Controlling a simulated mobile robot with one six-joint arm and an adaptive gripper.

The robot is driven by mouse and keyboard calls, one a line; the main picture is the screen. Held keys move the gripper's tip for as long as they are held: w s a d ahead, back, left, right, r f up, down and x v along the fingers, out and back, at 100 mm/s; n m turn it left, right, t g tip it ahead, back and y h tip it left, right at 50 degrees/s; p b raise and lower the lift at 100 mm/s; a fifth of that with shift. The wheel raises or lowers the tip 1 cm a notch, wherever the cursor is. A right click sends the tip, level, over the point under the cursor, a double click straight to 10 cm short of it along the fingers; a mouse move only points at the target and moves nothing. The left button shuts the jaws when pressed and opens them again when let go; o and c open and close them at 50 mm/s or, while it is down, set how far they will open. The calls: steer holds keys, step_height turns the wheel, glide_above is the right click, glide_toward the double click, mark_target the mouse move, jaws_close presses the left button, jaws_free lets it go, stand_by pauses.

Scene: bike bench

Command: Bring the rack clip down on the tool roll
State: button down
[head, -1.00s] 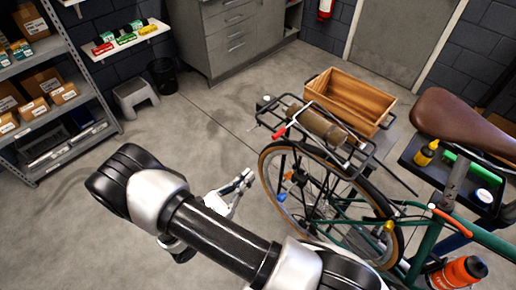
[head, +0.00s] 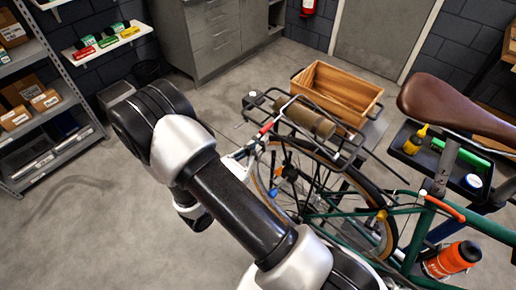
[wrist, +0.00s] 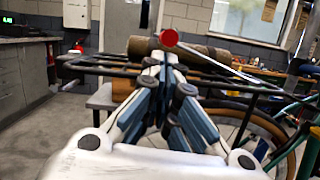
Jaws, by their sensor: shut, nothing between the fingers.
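The tool roll (head: 308,117) is a brown cylinder lying on the black rear rack (head: 349,153) of the bike. It also shows in the wrist view (wrist: 216,53), behind the fingers. The rack clip has a red end (head: 266,127) at the rack's near left side. In the wrist view its red knob (wrist: 168,38) stands just above my fingertips, with a thin silver bar running right from it. I cannot tell whether the bar touches the roll. My gripper (head: 250,146) is shut and empty, close below the red end. Contact with the clip is unclear. It fills the wrist view's middle (wrist: 164,68).
A wooden crate (head: 338,93) stands behind the rack. The brown saddle (head: 455,105) and a tray (head: 466,180) with bottles are on the right. Shelves (head: 40,110) stand at the left. The floor at lower left is clear.

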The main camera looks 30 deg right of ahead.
mark_target(262, 132)
steer(key=shift+r, duration=0.1)
steer(key=r+m, duration=0.1)
steer(key=r+m+g+p, duration=0.1)
steer(key=r, duration=0.1)
steer(key=r+m+p, duration=0.1)
steer(key=shift+s+d+r, duration=0.1)
steer(key=shift+s+r, duration=0.1)
steer(key=shift+s, duration=0.15)
steer(key=shift+f, duration=0.1)
steer(key=shift+w+f+b, duration=0.1)
steer(key=shift+f+b, duration=0.25)
steer(key=shift+f, duration=0.2)
steer(key=s+a+f, duration=0.1)
steer(key=a+f, duration=0.4)
steer(key=a, duration=0.4)
steer(key=shift+s+a, duration=0.4)
